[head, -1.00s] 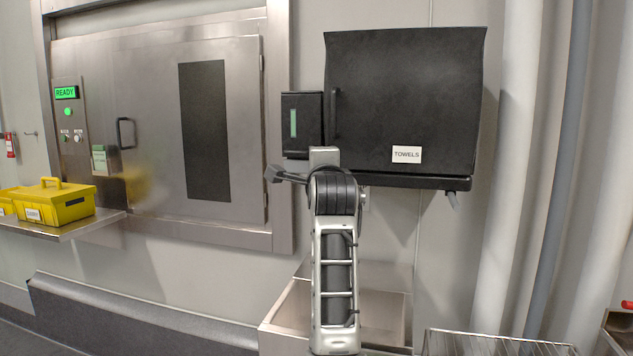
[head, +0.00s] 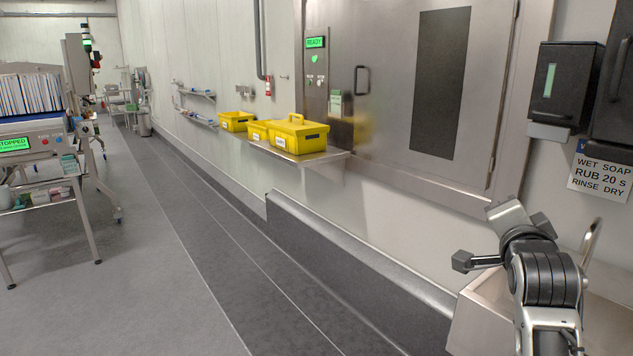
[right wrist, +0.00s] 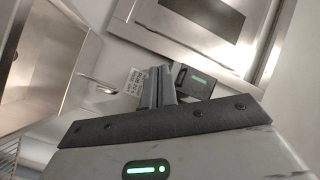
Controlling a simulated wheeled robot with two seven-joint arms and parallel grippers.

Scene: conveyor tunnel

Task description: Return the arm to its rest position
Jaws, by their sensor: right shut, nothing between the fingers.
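My right arm (head: 545,275) rises from the lower right of the head view, bent at a dark ringed joint, in front of the steel sink (head: 478,315). I cannot make out its fingertips clearly there. In the right wrist view my right gripper (right wrist: 159,82) has its two grey fingers together with nothing between them. They point toward the wall by the black soap dispenser (right wrist: 195,83), apart from the sink (right wrist: 45,60) at left. My left gripper is in neither view.
A steel door (head: 410,100) with a green READY panel is on the wall. Yellow boxes (head: 296,134) sit on a wall shelf (head: 322,156). A cart (head: 45,130) with a STOPPED display stands at far left. The grey floor (head: 130,280) between is clear.

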